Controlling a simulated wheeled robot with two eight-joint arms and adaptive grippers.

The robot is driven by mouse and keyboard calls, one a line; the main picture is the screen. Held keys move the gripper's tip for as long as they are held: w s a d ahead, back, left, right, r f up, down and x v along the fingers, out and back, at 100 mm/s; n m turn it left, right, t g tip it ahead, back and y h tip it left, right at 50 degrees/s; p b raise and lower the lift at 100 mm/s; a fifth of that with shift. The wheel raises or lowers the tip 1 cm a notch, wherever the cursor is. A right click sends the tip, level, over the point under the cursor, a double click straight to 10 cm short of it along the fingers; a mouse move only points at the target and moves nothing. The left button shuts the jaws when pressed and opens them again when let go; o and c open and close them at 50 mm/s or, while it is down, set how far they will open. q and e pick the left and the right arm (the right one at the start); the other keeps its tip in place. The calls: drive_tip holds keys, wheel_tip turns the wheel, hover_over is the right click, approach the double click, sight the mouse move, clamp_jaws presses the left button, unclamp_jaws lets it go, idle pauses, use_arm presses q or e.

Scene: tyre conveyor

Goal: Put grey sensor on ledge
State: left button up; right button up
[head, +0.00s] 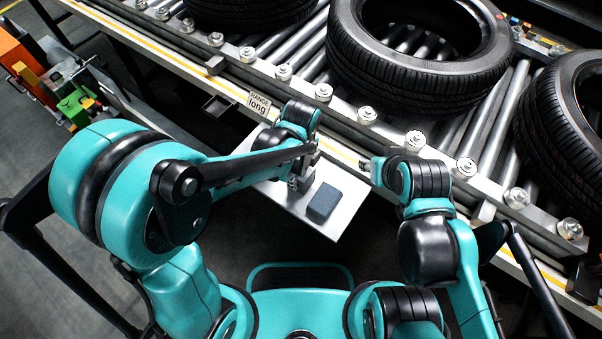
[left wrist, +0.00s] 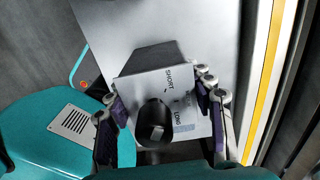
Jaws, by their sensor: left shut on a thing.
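My left gripper (head: 303,172) is over the pale tray, its fingers on both sides of the grey sensor. In the left wrist view the sensor (left wrist: 192,85) is a light grey box marked SHORT and LONG with a dark round knob or lens, between the fingers (left wrist: 162,115). In the head view it is mostly hidden by the gripper. I cannot tell whether it touches the tray. My right gripper (head: 368,167) is beside the conveyor edge; its fingers are too small to read. A small dark bracket (head: 216,107) is at the conveyor side; I cannot tell if it is the ledge.
A dark grey block (head: 324,200) lies on the pale tray (head: 345,222), right of my left gripper. A RANGE long sign (head: 259,103) is on the conveyor side. Tyres (head: 420,85) lie on the rollers behind. Orange and green equipment (head: 75,105) stands at the far left.

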use_arm(q)
drive_tip(key=shift+f, duration=0.15)
drive_tip(key=o, duration=1.4)
